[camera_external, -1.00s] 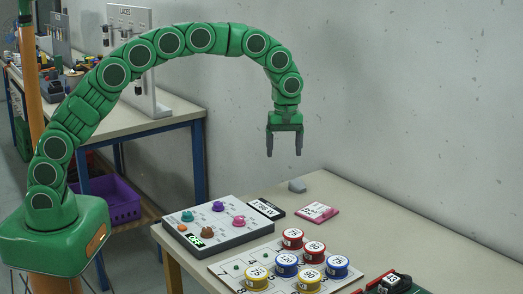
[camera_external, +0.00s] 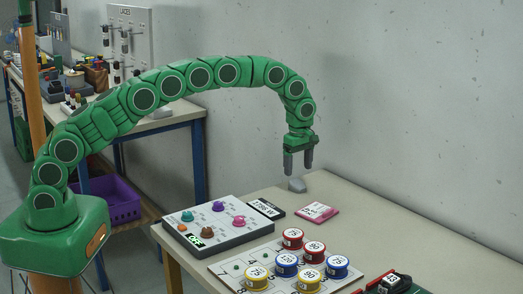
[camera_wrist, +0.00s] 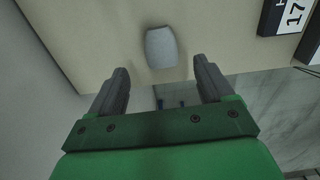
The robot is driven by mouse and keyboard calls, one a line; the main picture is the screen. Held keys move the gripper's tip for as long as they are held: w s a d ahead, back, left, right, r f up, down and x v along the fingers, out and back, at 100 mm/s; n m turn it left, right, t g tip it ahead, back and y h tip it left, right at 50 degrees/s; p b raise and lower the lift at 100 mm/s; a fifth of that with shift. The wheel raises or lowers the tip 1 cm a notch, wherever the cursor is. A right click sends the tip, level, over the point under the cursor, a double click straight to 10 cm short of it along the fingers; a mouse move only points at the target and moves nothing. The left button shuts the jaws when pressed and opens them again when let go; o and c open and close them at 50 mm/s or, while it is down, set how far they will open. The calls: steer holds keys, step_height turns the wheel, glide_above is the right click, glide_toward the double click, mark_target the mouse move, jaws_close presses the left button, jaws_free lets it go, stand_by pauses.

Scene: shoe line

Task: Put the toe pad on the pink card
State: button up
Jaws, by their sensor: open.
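The toe pad looks to be the small grey block (camera_external: 296,185) lying on the table towards the wall. In the wrist view the grey block (camera_wrist: 161,47) lies ahead of the fingertips, roughly in line with the gap between them. My gripper (camera_external: 299,170) points down just above the block, open and empty; its two fingers also show in the wrist view (camera_wrist: 163,82). The pink card (camera_external: 316,212) lies flat on the table, in front of and to the right of the block, with a white label on it.
A black-and-white number sign (camera_external: 266,208) lies left of the pink card. A grey control box (camera_external: 218,240) with coloured knobs stands further left. Several labelled spools (camera_external: 287,264) stand on a white board in front. The wall (camera_external: 420,120) rises behind the table.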

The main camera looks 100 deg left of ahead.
mark_target(296, 180)
steer(key=shift+s+a+f, duration=0.1)
steer(key=shift+s+f, duration=0.05)
steer(key=shift+f, duration=1.35)
steer(key=shift+s+a+f, duration=0.1)
steer(key=shift+f, duration=1.4)
steer(key=shift+d, duration=0.1)
steer(key=c, duration=1.2)
steer(key=shift+r, duration=0.2)
